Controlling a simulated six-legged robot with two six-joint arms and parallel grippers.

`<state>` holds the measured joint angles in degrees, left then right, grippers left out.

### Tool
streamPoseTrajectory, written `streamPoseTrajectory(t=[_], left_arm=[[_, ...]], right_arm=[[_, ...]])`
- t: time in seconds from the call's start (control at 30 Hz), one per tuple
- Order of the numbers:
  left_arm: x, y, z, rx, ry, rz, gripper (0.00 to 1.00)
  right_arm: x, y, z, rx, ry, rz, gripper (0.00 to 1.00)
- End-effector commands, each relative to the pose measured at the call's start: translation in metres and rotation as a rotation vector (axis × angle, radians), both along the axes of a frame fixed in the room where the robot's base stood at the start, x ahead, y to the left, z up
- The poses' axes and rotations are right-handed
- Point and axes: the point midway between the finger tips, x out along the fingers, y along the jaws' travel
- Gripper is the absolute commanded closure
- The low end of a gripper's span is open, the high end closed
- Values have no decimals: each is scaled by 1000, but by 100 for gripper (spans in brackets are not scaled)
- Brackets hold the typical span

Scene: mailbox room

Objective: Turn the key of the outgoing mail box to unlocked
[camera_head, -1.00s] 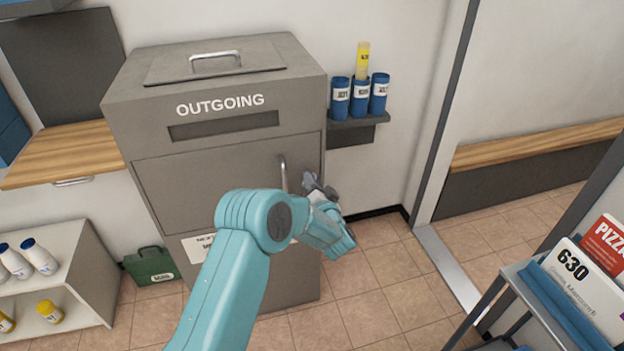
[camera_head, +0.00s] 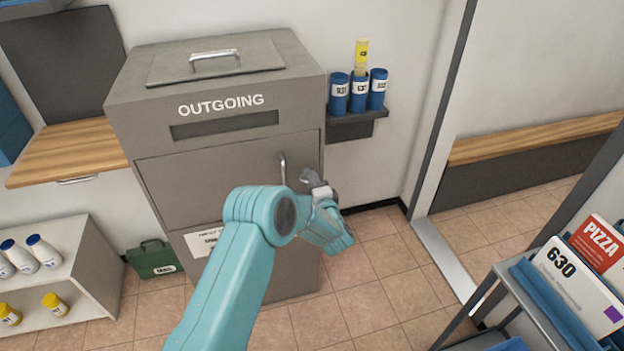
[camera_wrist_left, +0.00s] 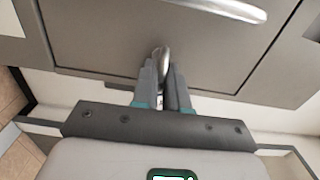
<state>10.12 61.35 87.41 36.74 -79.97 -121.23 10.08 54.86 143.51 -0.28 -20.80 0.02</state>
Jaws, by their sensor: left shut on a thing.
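The grey outgoing mail box (camera_head: 235,160) stands against the wall, with a mail slot (camera_head: 223,125) and a door with a vertical metal handle (camera_head: 283,168). My left gripper (camera_head: 308,180) is at the right side of the door, just right of the handle. In the left wrist view my left gripper (camera_wrist_left: 163,75) is shut on a rounded silver metal piece, the key (camera_wrist_left: 164,58), at the box front. Its fingers hide most of the key, and I cannot tell its turn angle. The door handle (camera_wrist_left: 225,8) shows at the upper right there. My right gripper is not in view.
A small wall shelf (camera_head: 350,125) with blue tubes is right of the box. A wooden counter (camera_head: 65,155) and a white shelf with bottles (camera_head: 75,265) are at left. A green case (camera_head: 153,260) is on the floor. A mail rack (camera_head: 540,290) is at lower right.

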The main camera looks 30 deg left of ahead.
Motion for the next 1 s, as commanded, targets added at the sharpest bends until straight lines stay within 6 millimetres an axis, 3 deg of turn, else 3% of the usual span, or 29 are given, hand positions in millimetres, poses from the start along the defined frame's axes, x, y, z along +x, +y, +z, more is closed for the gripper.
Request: streamPoseTrajectory(t=[0.57,0.6,0.67,1.0], left_arm=[[0,0,0,21,25,0,100],[0,0,-1,21,25,0,80],[0,0,-1,21,24,0,66],[-3,-3,0,19,24,-1,66]], right_arm=[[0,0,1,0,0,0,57],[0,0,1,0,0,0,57],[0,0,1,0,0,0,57],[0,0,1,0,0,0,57]])
